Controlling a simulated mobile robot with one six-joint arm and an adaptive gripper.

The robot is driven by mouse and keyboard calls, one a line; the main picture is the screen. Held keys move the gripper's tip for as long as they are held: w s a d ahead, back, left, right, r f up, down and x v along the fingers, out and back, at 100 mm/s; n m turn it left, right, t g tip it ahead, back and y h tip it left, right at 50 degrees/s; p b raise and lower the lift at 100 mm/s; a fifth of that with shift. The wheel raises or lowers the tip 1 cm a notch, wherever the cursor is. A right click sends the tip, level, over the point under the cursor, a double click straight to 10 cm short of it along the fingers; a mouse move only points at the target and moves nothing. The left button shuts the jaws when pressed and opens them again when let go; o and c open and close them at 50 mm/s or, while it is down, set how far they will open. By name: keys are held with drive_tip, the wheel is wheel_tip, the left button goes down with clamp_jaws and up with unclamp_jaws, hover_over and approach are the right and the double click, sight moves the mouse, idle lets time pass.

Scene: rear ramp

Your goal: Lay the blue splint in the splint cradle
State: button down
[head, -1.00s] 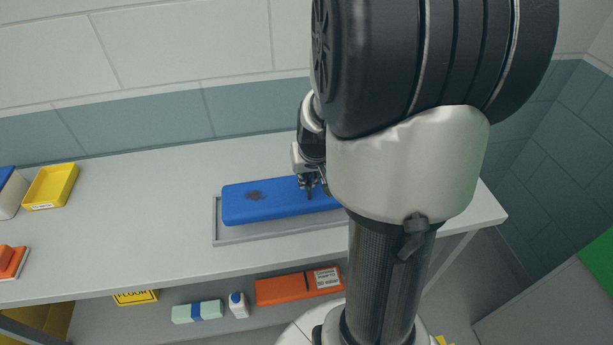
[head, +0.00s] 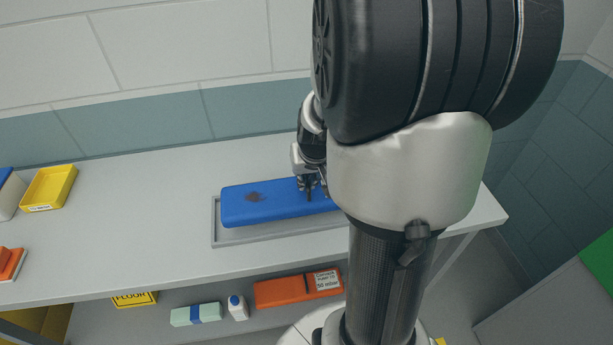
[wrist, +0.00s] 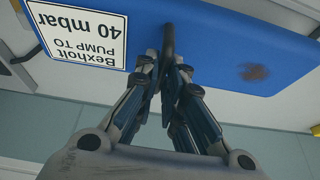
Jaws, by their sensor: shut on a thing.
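The blue splint (head: 275,202) is a long flat blue block with a dark stain near its left end. It lies over the grey splint cradle (head: 235,238), a shallow rimmed tray on the bench, and whether it touches the cradle floor I cannot tell. My arm hides its right end. My gripper (head: 307,194) is at the splint's middle. In the wrist view my gripper (wrist: 172,62) is shut on a dark handle on the splint (wrist: 205,40). A white label reading "Bexholt PUMP TO 40 mbar" and the stain show there too.
A yellow tray (head: 48,188) and an orange item (head: 10,263) stand at the bench's left. An orange case (head: 290,288), a white bottle (head: 237,307) and a pale green box (head: 195,314) lie on the shelf below.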

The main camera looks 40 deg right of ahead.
sight(297, 190)
drive_tip(key=shift+f+b, duration=1.85)
drive_tip(key=shift+b, duration=0.4)
idle(1.7)
drive_tip(key=c, duration=1.6)
unclamp_jaws()
